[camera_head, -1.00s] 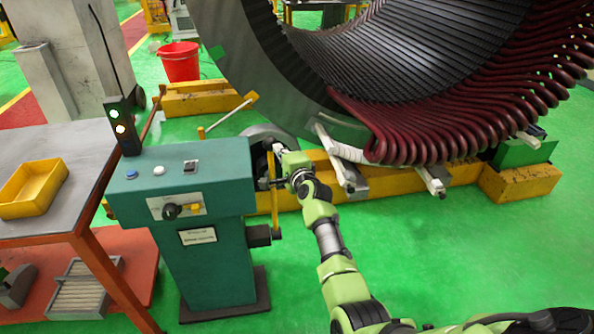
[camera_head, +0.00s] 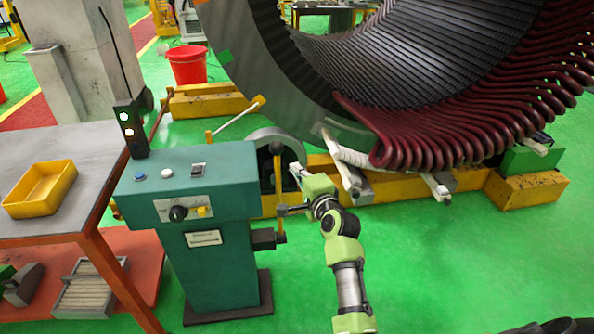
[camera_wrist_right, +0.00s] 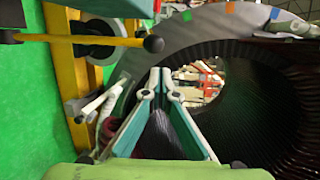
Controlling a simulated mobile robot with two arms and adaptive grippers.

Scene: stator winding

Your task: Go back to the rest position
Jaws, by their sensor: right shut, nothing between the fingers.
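My right gripper (camera_head: 297,172) is beside the control console's right end, in front of the stator. In the wrist view its two fingers (camera_wrist_right: 160,78) meet at the tips with nothing between them. A yellow lever (camera_head: 279,194) with dark knobs stands upright at the console's right side. It also shows in the wrist view (camera_wrist_right: 112,41), to the left of the fingers and apart from them. My left gripper is not in view.
The teal console (camera_head: 222,230) carries buttons, a switch and a signal light (camera_head: 131,127). The large stator (camera_head: 250,70) with dark red coils (camera_head: 450,140) rests on yellow beams (camera_head: 525,192). A table with a yellow tray (camera_head: 40,190) stands left. Green floor (camera_head: 450,260) is free at lower right.

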